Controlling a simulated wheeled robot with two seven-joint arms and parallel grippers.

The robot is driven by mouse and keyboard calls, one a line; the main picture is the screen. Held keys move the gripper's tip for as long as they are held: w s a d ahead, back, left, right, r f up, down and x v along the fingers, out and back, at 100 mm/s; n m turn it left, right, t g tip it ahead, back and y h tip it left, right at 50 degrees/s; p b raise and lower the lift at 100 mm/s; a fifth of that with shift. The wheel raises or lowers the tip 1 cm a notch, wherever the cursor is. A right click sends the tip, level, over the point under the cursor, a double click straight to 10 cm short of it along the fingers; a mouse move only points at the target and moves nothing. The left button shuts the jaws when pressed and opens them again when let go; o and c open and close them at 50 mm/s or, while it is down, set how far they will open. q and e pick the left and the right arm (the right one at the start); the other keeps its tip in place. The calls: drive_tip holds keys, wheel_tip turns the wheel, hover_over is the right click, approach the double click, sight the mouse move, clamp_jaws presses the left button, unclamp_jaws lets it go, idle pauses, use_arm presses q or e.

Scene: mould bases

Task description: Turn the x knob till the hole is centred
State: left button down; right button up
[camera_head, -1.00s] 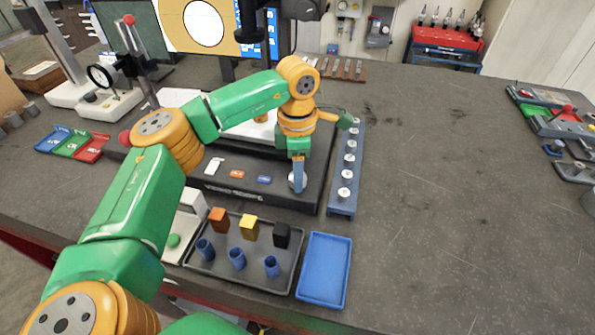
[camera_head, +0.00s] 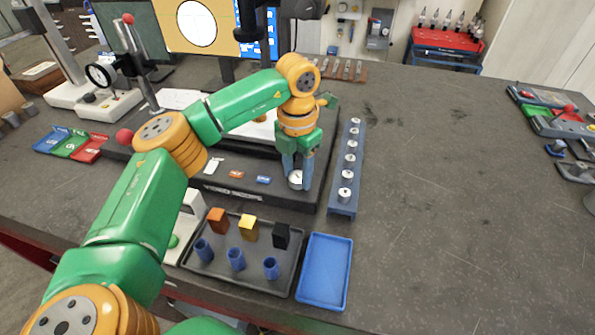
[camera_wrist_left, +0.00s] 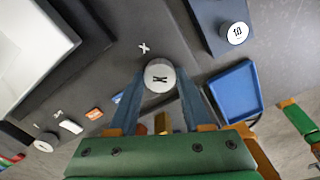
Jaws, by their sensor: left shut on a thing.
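The x knob is a pale round cap marked X (camera_wrist_left: 159,76), at the front right of the black microscope base (camera_head: 240,198). My left gripper (camera_wrist_left: 157,88) is shut on the knob, one blue-grey finger on each side. In the head view the gripper (camera_head: 297,178) points down over the knob (camera_head: 295,182), which the fingers partly cover. The monitor (camera_head: 170,40) at the back shows the hole as a white disc (camera_head: 197,24) with a dark outline on an orange-tan field. The screen's top is cut off. My right gripper is out of view.
A blue-grey rack with several silver weights (camera_head: 346,194) stands just right of the knob. A dark tray (camera_head: 205,265) with blocks and blue cups and an empty blue tray (camera_head: 323,270) lie in front.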

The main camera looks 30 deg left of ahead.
sight(297, 177)
use_arm(q)
drive_tip(key=shift+n, duration=0.4)
drive_tip(key=shift+c, duration=1.7)
unclamp_jaws()
drive_tip(key=shift+r, duration=0.1)
wheel_tip(297, 177, up, 7)
drive_tip(key=shift+b, duration=0.6)
